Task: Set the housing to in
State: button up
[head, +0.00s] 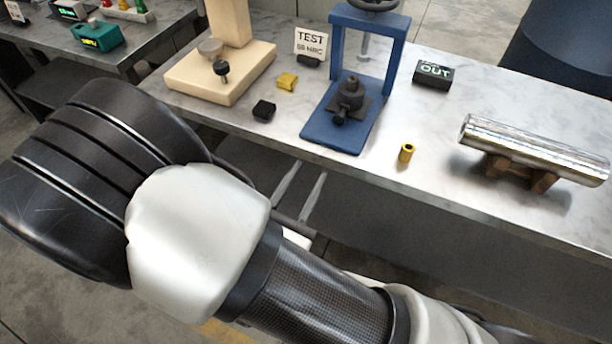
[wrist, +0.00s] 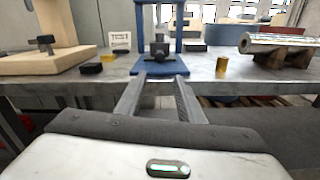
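A blue press frame (head: 345,135) stands on the marble-topped bench, with a dark fixture (head: 349,95) on its base. The fixture also shows in the wrist view (wrist: 159,50). I cannot tell for sure which part is the housing. A small black block marked OUT (head: 433,73) lies right of the press; no IN marking is readable. My gripper (wrist: 160,77) is open and empty, its two fingers apart and pointing at the press base. In the head view its fingers (head: 311,170) show just in front of the bench edge, apart from the press.
A yellow cylinder (head: 406,152) stands near the front edge. A shiny metal tube (head: 535,150) rests on a brown cradle at right. A TEST card (head: 311,43), a yellow block (head: 287,81), a black block (head: 264,110) and a cream stand (head: 200,85) are left of the press.

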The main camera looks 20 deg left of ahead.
jog(key=shift+w+d+r+n+p, duration=0.2)
jog(key=shift+r+n+p, duration=0.2)
jog(key=shift+p, duration=0.45)
jog(key=c, duration=0.3)
jog(key=shift+w+d+n+p, duration=0.1)
jog(key=shift+w+n+p, duration=0.15)
jog(key=shift+p, duration=0.25)
jog(key=c, duration=0.4)
jog(key=shift+w+d+f+n, duration=0.1)
jog(key=shift+f+n, duration=0.15)
jog(key=shift+f, duration=0.05)
grip_shut()
jog(key=b, duration=0.1)
send_near(341, 122)
jog(key=w, duration=0.6)
jog(key=shift+w+d, duration=0.15)
jog(key=shift+w, duration=0.1)
jog(key=shift+w, duration=0.1)
jog(key=w, duration=0.4)
jog(key=shift+d, duration=0.2)
jog(key=shift+s, duration=0.1)
